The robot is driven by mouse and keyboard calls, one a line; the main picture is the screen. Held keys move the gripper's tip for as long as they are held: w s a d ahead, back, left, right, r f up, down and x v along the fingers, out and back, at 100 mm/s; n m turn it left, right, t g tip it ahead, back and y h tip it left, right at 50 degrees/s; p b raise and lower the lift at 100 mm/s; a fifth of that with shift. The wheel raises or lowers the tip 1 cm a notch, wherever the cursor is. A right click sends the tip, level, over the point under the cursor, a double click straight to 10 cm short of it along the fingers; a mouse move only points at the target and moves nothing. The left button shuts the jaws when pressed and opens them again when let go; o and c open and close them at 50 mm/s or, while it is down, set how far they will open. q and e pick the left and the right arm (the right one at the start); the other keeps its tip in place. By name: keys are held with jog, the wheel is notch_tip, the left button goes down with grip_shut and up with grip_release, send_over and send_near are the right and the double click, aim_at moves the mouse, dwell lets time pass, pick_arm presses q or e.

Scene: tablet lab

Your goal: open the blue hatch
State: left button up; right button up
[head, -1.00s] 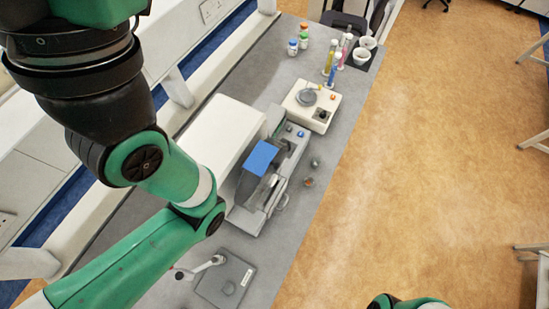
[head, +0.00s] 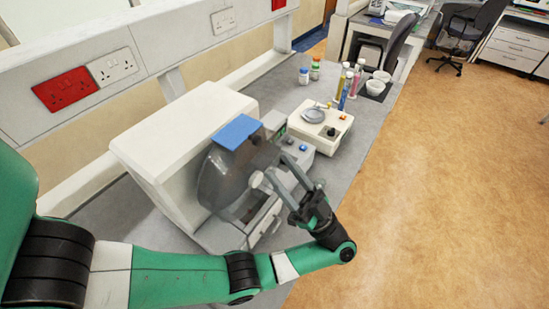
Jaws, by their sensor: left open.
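The blue hatch (head: 237,131) is a small flat blue panel on top of the dark grey rounded housing (head: 222,178) of a tablet machine. It looks closed, but I cannot be sure from this angle. My left gripper (head: 272,172) is at the front right of the housing, below and right of the blue panel. Its two fingers are spread and point up and left toward the machine. Nothing shows between them, and I cannot tell whether a fingertip touches the machine. My right gripper is not in view.
A large white casing (head: 175,150) stands behind the housing. A cream device with a round grey plate (head: 320,122) stands farther along the bench (head: 350,165). Tubes (head: 349,85), small bottles (head: 315,68) and white cups (head: 376,85) are at the far end.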

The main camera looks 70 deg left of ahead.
aim_at(254, 136)
pick_arm(q)
jog(key=p+x, duration=0.6)
jog(key=x, duration=0.4)
jog(key=shift+s+a+r, duration=0.2)
jog(key=shift+s+a, duration=0.05)
jog(key=shift+s, duration=0.05)
jog(key=shift+s+a+r, duration=0.15)
jog(key=shift+a+r, duration=0.05)
jog(key=shift+a, duration=0.05)
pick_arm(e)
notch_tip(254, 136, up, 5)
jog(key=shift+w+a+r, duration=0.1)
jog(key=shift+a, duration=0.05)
pick_arm(q)
grip_shut()
dwell(0.5)
